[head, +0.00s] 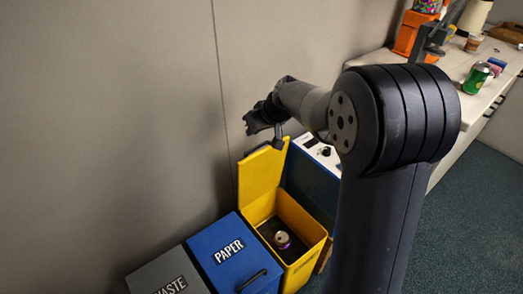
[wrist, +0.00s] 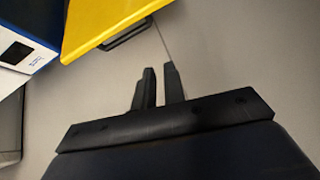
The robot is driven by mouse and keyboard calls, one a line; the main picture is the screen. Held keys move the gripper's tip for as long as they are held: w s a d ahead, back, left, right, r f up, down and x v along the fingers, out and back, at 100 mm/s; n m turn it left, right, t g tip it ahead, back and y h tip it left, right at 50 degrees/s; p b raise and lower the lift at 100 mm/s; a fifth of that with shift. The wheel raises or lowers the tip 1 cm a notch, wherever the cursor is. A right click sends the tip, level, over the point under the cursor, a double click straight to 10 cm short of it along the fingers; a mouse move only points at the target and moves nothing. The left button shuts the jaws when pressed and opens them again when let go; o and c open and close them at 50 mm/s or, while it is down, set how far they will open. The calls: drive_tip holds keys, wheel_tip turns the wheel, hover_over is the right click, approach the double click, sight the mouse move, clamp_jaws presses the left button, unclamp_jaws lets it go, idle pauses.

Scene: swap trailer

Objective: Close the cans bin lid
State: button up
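The yellow cans bin (head: 303,267) stands against the wall with its lid (head: 262,179) open, standing upright at the back. A can with a purple part (head: 282,240) lies inside. My gripper (head: 250,122) is in the air above the raised lid, close to the wall. In the wrist view the yellow lid (wrist: 100,18) and its black handle (wrist: 127,33) lie at the upper left, beyond my fingertips (wrist: 159,67). The fingers are slightly apart with nothing between them, and they do not appear to touch the lid or handle.
A blue PAPER bin (head: 225,262) and a grey WASTE bin (head: 160,275) stand to the left, lids closed. A blue and white unit (head: 322,155) stands right behind the cans bin. A counter (head: 463,60) with a green can (head: 476,78) is at the upper right. Carpet at the right is clear.

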drive_tip(key=shift+n+t, duration=0.3)
drive_tip(key=shift+n, duration=0.4)
drive_tip(key=w, duration=0.1)
drive_tip(key=w+f, duration=0.1)
drive_tip(key=w, duration=0.2)
drive_tip(key=shift+d+f+b, duration=0.2)
drive_tip(key=shift+d+b, duration=0.15)
drive_tip(key=shift+b, duration=0.05)
clamp_jaws()
drive_tip(key=shift+h, duration=0.3)
drive_tip(key=shift+w+a+f, duration=0.15)
drive_tip(key=shift+w+f, duration=0.2)
drive_tip(key=shift+f, duration=1.15)
drive_tip(key=shift+w+a+f, duration=0.2)
drive_tip(key=shift+w+f, duration=0.15)
drive_tip(key=shift+f, duration=1.15)
drive_tip(key=shift+w+a+f, duration=0.15)
drive_tip(key=shift+w+f, duration=0.2)
drive_tip(key=shift+f, duration=1.15)
drive_tip(key=shift+s+f+b, duration=0.15)
drive_tip(key=shift+b, duration=0.6)
